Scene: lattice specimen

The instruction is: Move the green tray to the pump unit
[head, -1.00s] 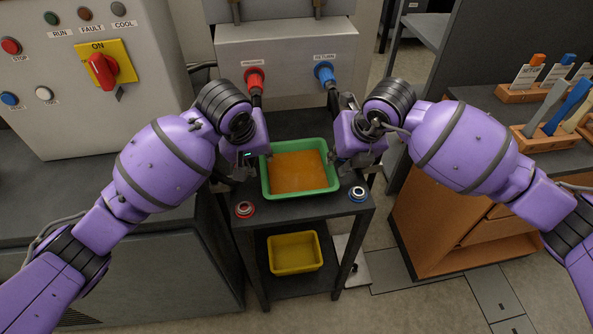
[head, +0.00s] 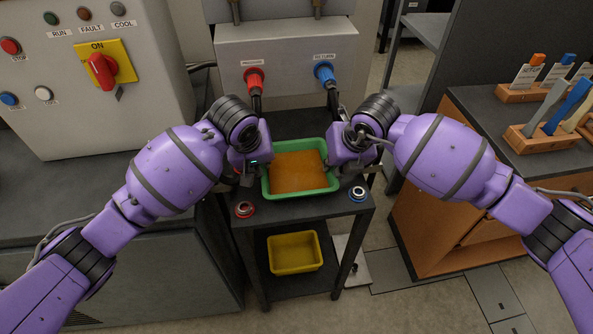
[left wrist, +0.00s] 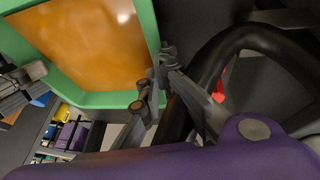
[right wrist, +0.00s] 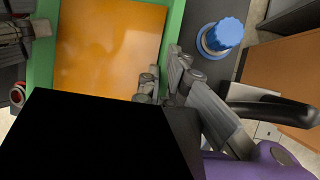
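The green tray (head: 333,184) sits on the dark top of a small stand, with a flat, glossy orange fill (head: 298,172) inside. My left gripper (head: 243,172) is at its left side. In the left wrist view its fingers (left wrist: 157,78) close about the tray's wall. My right gripper (head: 330,165) is at its right side, and in the right wrist view its fingers (right wrist: 165,80) lie on both sides of the green wall. A grey unit (head: 290,50) with a red coupling (head: 254,80) and a blue coupling (head: 325,76) stands behind. No pump label is readable.
A red-ringed fitting (head: 244,209) and a blue-ringed fitting (head: 357,194) stand on the stand top beside the tray. A yellow bin (head: 294,252) is on the lower shelf. A control cabinet (head: 100,120) stands left, a wooden bench (head: 440,220) right.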

